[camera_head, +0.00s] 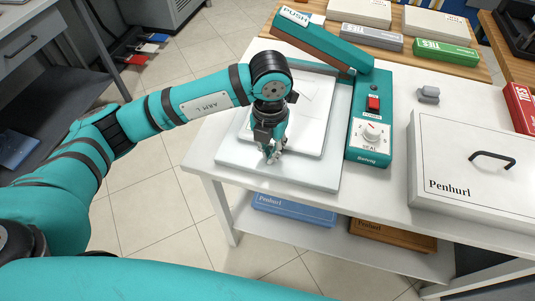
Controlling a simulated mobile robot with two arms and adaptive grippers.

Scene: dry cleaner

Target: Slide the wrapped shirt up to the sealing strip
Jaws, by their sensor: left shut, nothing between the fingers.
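The wrapped shirt (311,122) is a flat white package lying on a pale board (320,176) on the white table. My left gripper (272,158) points down at the package's near left part, shut with nothing between its fingers. I cannot tell whether the fingertips touch the package or the board. The teal heat sealer (370,110) stands to the right of the package, with a red switch and a dial. Its lever arm (322,40) marked PUSH is raised beyond the package. The sealing strip cannot be made out clearly. My right gripper is not in view.
A large white Penhurl box (450,180) with a black handle stands at the right. A small grey object (428,95) lies between it and the sealer. Boxes line the wooden counter (400,58) behind. A lower shelf (330,235) holds blue and brown boxes.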

